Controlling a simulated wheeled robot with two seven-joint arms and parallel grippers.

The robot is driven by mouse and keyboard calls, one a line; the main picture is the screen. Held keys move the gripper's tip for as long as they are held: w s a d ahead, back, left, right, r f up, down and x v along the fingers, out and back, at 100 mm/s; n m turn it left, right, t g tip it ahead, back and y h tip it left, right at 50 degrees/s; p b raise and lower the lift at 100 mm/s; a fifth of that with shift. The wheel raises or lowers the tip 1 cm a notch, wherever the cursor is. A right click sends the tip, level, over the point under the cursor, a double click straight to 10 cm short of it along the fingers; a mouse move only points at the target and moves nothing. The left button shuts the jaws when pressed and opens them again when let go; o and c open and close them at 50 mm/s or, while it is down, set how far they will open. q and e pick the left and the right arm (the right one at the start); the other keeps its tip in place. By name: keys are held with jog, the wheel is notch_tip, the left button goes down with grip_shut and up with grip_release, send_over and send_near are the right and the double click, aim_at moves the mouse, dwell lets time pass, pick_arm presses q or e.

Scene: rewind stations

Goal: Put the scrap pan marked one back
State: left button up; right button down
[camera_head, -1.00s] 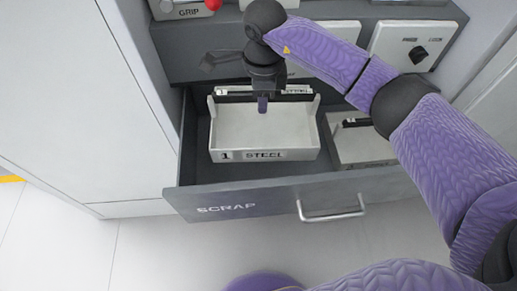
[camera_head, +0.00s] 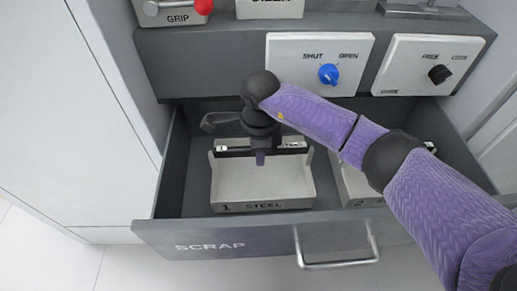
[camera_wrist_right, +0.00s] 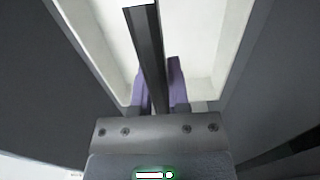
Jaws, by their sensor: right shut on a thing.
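The scrap pan marked one (camera_head: 262,182) is a white tray labelled "1 STEEL" with a dark bar handle (camera_head: 290,148) across its far side. It is inside the open drawer marked SCRAP (camera_head: 200,236), in the left part; I cannot tell whether it touches the drawer floor. My right gripper (camera_head: 260,158) points down over the pan and is shut on its handle. In the right wrist view the dark handle (camera_wrist_right: 148,55) runs between the two purple fingers (camera_wrist_right: 160,88), with the pan's white inside (camera_wrist_right: 205,40) around it. My left gripper is not in view.
A second white pan (camera_head: 358,185) stands to the right in the drawer, partly hidden by my right arm. Above the drawer are a panel with a blue SHUT/OPEN knob (camera_head: 328,74), a panel with a black knob (camera_head: 440,74) and a red-knobbed GRIP box (camera_head: 178,14).

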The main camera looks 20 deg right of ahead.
jog(key=shift+f, duration=1.05)
jog(key=c, duration=0.6)
grip_release()
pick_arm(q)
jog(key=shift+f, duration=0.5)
pick_arm(e)
jog(key=shift+f+b, duration=0.1)
jog(key=shift+b, duration=0.2)
jog(key=r+p, duration=0.2)
jog(key=r, duration=0.1)
jog(key=r+p, duration=0.1)
jog(key=r, duration=0.2)
jog(key=r+p, duration=0.2)
jog(key=r, duration=0.1)
jog(key=shift+w+a+r+p, duration=0.15)
jog(key=shift+w+r+p, duration=0.1)
jog(key=shift+p, duration=0.05)
jog(key=shift+r, duration=0.25)
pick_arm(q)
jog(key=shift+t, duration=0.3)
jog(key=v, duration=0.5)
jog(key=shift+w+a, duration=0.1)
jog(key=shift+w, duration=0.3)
